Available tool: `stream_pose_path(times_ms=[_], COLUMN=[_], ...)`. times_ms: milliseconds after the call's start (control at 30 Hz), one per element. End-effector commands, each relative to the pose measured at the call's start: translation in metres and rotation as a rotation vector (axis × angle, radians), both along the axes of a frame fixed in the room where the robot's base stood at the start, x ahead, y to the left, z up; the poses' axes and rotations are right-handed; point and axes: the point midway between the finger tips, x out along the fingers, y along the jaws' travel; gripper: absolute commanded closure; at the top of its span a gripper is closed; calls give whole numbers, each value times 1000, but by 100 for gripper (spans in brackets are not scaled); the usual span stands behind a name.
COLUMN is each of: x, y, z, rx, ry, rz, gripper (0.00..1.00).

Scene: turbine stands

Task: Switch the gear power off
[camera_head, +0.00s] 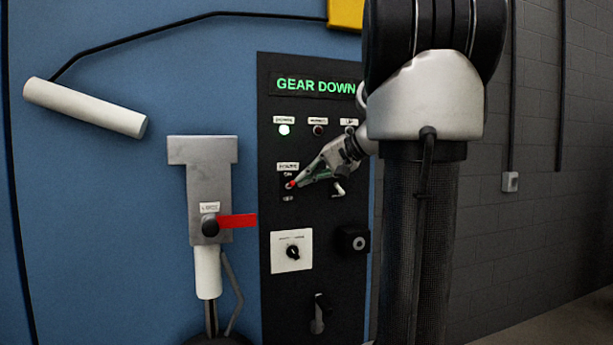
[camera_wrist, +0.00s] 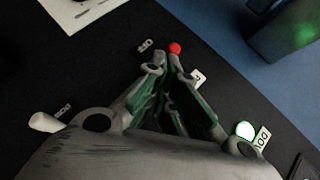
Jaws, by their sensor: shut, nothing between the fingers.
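The power switch (camera_head: 291,184) is a small toggle with a red tip on the black panel (camera_head: 310,225), between an ON label above and an OFF label below. Its red tip also shows in the wrist view (camera_wrist: 174,48), just beyond my fingertips, with the OFF label (camera_wrist: 145,45) nearby. My gripper (camera_head: 298,181) is shut and empty, with its fingertips right at the switch; it also shows in the wrist view (camera_wrist: 163,64). I cannot tell whether they touch, and which way the toggle leans is unclear.
A green "GEAR DOWN" display (camera_head: 316,86) and a lit green lamp (camera_head: 284,130) sit above. A second toggle (camera_head: 338,188) is close on the right. A white-plated knob (camera_head: 292,252) lies below.

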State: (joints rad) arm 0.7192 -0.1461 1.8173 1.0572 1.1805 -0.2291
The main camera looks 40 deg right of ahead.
Motion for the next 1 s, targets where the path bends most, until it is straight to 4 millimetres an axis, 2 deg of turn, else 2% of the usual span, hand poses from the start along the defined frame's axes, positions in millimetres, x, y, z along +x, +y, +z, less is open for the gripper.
stream_pose_path(times_ms=[333,1000], x=[-7,-9], y=[1,3], z=[-12,-22], rx=[-63,-64], ry=[-229,-224], rz=[-3,0], gripper=[100,100])
